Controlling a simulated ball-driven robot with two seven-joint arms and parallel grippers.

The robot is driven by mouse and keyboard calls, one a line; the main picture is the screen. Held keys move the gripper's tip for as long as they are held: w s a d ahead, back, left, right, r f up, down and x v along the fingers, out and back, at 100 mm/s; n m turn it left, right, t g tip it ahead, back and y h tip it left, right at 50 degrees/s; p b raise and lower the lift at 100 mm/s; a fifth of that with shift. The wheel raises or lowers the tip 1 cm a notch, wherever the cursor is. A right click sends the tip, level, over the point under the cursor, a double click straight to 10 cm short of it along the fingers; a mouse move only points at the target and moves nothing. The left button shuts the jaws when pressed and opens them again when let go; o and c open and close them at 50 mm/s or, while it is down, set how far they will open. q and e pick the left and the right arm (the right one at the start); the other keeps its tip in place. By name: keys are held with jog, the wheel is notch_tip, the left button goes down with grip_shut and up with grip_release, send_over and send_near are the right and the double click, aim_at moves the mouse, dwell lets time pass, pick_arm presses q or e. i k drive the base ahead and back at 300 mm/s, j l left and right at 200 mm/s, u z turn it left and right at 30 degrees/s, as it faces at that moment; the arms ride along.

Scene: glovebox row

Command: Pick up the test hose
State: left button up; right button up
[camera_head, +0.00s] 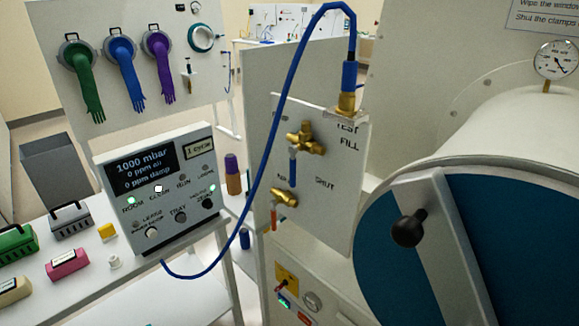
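The test hose (290,95) is a thin blue hose. It runs from the base of the control box (155,190), dips low, rises in front of the valve panel and arches over at the top. Its end has a blue sleeve (349,74) and a brass fitting (346,103), pointing down at a small bracket on the valve panel's top edge, above the word TEST. I cannot tell whether the fitting is screwed on or only resting there. Neither of my grippers is in view.
The valve panel (320,210) carries a blue-handled valve (293,150) and an orange-handled valve (283,198). A large round blue door (500,240) with a black knob (408,228) fills the right. Coloured cases stand on the left table, including a pink one (67,264).

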aim_at(350, 69)
jog(key=i+j+z, duration=0.15)
jog(key=i+j, duration=0.15)
jog(key=i+j+z, duration=0.15)
jog(key=j, duration=0.35)
jog(key=i+j+z, duration=0.1)
jog(key=i+j, duration=0.25)
jog(key=j, duration=0.1)
